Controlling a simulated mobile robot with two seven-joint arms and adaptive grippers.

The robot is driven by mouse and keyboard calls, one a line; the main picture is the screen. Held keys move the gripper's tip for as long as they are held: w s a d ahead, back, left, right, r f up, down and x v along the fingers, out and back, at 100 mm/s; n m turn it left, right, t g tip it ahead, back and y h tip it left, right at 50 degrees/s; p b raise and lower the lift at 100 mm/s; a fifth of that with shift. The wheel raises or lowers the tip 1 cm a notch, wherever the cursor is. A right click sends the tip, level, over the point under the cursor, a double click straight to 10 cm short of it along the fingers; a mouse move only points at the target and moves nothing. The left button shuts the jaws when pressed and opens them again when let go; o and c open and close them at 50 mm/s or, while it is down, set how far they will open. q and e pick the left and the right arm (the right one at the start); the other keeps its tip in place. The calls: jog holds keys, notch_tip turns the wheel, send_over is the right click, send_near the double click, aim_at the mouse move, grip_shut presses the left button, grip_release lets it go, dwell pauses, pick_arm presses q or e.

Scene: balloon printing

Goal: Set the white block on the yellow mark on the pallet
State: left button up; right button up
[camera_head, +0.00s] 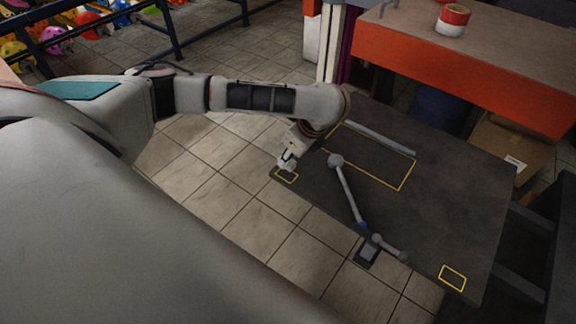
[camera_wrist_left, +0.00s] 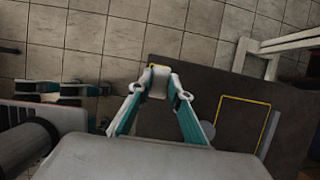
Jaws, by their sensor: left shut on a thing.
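My left gripper (camera_head: 287,160) comes in from the left and is over the near left corner of the dark pallet (camera_head: 440,185). In the left wrist view the left gripper (camera_wrist_left: 159,92) is shut on the white block (camera_wrist_left: 158,82), held between its two fingertips. A small yellow square mark (camera_head: 287,177) lies directly under and just in front of the gripper. A bit of this yellow mark (camera_wrist_left: 152,66) shows beside the block. I cannot tell whether the block touches the pallet. My right gripper is not in view.
The pallet also has a large yellow rectangle (camera_head: 410,178) and another small yellow square (camera_head: 453,278) at its right corner. A grey jointed rod (camera_head: 348,193) and a small dark box (camera_head: 367,252) are at its front edge. An orange-edged table (camera_head: 465,75) stands behind.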

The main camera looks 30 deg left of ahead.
aim_at(291, 162)
pick_arm(q)
jog(key=shift+f, duration=1.95)
jog(key=o, duration=1)
jog(key=shift+f, duration=0.1)
jog(key=shift+v, duration=6.1)
jog(key=shift+s, duration=0.1)
